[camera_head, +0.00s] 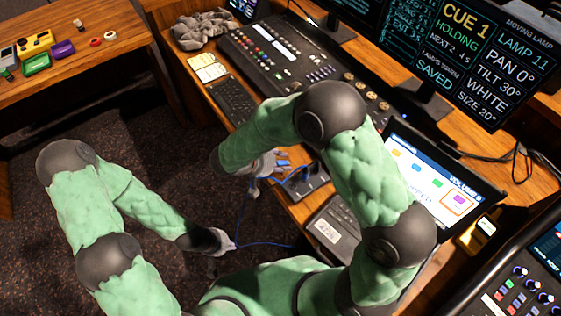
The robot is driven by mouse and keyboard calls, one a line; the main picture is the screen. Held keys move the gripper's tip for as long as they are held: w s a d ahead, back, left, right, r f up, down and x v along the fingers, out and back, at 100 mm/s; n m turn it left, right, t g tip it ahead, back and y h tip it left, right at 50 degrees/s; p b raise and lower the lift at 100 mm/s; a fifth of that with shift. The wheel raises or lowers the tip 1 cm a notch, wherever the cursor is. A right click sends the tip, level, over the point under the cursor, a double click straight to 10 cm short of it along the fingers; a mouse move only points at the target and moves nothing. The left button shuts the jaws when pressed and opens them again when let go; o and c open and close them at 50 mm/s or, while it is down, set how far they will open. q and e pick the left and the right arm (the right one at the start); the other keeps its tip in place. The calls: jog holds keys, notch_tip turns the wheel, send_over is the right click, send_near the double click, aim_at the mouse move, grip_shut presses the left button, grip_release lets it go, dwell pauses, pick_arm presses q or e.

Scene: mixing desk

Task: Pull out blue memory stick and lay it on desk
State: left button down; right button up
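A small blue piece (283,163), which looks like the blue memory stick, shows at the desk edge just right of my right gripper (268,166). At this size I cannot tell if it is plugged in, held or loose. My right gripper is at the desk's front edge, partly hidden by my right arm; its finger opening is unclear. A dark box (308,182) with a blue cable lies beside it on the desk. My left gripper (227,245) is low in front of the desk, over the carpet, at the end of a thin blue cable (265,243); its grip is unclear.
The mixing console (290,60) and a keypad (232,97) fill the desk behind. A tilted touchscreen (440,185) stands right of my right arm. A grey cloth (203,28) lies at the back left. A side table (95,65) holds several small items.

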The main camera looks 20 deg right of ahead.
jog(key=v, duration=1.2)
